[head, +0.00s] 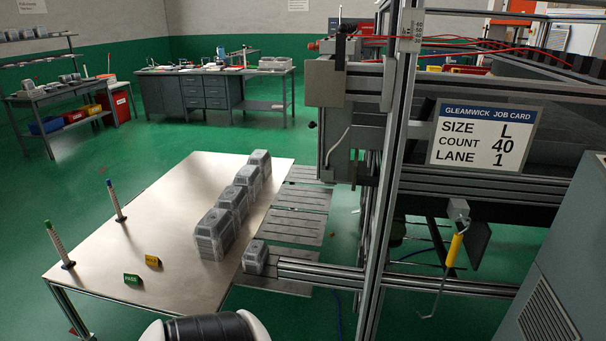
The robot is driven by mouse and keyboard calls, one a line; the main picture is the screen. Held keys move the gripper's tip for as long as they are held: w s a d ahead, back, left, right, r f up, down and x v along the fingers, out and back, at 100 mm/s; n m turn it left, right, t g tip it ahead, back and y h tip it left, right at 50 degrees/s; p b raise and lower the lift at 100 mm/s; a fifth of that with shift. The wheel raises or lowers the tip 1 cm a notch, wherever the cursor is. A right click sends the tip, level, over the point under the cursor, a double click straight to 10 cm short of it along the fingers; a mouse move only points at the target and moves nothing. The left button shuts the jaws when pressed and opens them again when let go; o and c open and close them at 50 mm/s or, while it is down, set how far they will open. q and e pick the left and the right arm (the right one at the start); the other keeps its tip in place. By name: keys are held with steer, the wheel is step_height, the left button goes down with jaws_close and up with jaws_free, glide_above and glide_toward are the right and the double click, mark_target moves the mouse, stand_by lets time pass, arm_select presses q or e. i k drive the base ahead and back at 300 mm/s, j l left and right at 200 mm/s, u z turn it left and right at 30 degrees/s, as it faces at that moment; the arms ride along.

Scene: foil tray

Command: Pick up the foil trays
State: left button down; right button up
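Several grey foil tray stacks stand in a slanting row along the right side of the metal table (150,235). The nearest stack (212,238) is the tallest-looking, and the farthest stack (260,163) stands near the back right corner. The stacks between them partly overlap in the view. A shorter grey stack (255,258) sits apart, just off the table's right edge, at the end of a metal rail. The number of trays in each stack cannot be told. Neither of my grippers is in view. A black and white part of mine shows at the bottom edge.
Slotted metal plates (298,198) line the table's right side. A machine frame post (385,180) and a job card (487,137) reading size L, count 40, lane 1 stand right. Green (132,280) and yellow (153,262) markers and two striped posts occupy the table's left; its middle is clear.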

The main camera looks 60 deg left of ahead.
mark_target(256, 256)
steer(key=u, duration=2)
